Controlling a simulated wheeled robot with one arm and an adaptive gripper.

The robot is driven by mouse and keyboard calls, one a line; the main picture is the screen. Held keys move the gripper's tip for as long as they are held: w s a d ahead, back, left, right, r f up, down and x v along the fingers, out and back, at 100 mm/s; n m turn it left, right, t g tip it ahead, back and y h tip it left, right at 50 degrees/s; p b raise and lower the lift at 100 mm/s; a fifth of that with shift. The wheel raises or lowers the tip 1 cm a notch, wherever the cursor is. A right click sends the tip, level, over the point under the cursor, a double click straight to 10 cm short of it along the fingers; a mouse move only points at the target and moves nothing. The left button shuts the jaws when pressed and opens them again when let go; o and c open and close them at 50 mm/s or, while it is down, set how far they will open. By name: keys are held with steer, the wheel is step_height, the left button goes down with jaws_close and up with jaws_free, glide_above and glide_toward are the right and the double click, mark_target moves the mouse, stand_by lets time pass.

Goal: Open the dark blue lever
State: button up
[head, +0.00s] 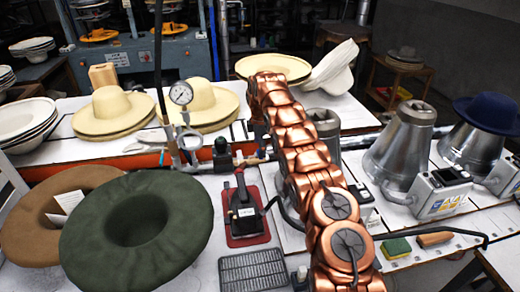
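My copper-coloured arm reaches from the bottom centre up to the middle of the head view. My gripper cannot be made out; the arm's own links appear to hide it. Left of the arm, a pipe assembly with a round pressure gauge (181,93) and a dark green valve body (222,150) stands on the white bench. A small dark bluish piece (262,147) shows at the right end of this assembly, close to the arm's left edge. It may be the dark blue lever, but it is too small and partly covered to tell its position.
A dark green hat (135,232) and a brown hat (40,222) lie at the front left. Straw hats (113,106) sit behind. Metal cones (400,145) and a white control box (440,193) stand right of the arm. A black device on a red plate (243,213) lies near centre.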

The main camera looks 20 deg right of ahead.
steer(key=shift+f, duration=0.75)
steer(key=c, duration=1.7)
